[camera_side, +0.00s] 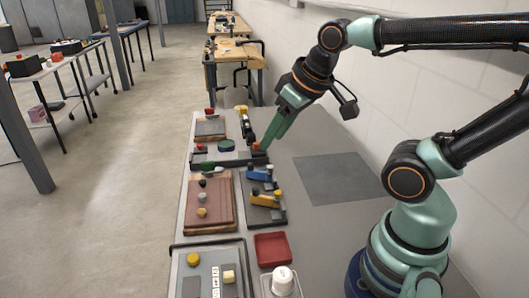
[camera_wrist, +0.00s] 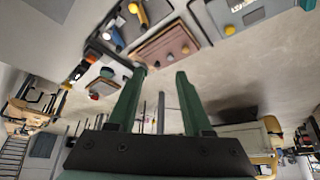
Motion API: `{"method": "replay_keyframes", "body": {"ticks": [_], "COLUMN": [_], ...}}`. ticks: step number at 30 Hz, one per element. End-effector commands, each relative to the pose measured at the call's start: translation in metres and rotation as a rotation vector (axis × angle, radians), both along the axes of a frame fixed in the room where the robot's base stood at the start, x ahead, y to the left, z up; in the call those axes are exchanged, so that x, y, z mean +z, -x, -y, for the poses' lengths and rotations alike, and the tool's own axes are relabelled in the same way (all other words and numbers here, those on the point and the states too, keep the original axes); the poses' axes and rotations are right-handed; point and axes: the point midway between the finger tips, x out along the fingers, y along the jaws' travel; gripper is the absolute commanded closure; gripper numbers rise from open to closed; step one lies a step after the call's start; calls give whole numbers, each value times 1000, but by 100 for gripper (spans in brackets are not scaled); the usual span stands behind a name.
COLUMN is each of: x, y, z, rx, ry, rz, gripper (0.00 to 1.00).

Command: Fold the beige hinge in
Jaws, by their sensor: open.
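No part reads clearly as a beige hinge. The closest is a yellow-tan lever (camera_side: 264,201) with small knobs, on a dark board (camera_side: 270,217) right of the brown panel. A blue lever (camera_side: 259,176) lies behind it on the same board. In the wrist view a yellow lever (camera_wrist: 138,15) shows at the top; how far it is folded is too small to tell. My gripper (camera_side: 264,147) points down-left beside an orange knob (camera_side: 256,146), behind the levers; contact is unclear. In the wrist view my gripper (camera_wrist: 160,71) is open, with nothing between its fingers.
A brown panel (camera_side: 208,220) with several knobs lies left of the lever board. A red tray (camera_side: 272,249) and a white knob (camera_side: 283,280) are at the front. A grey mat (camera_side: 340,178) lies clear on the right. The wall (camera_side: 400,110) stands behind the bench.

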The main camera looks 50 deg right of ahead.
Motion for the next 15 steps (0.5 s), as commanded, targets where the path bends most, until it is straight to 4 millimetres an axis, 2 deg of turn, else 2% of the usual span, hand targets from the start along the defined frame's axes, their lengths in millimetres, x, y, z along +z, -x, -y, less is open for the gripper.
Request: {"method": "replay_keyframes", "body": {"ticks": [1, 2, 8, 15], "x": [0, 0, -2, -17], "y": [0, 0, -8, -38], "z": [0, 0, 3, 16], "rx": [0, 0, 80, 420], "ry": [0, 0, 46, 185], "rz": [0, 0, -46, -211], "gripper": [50, 45, 45, 45]}}
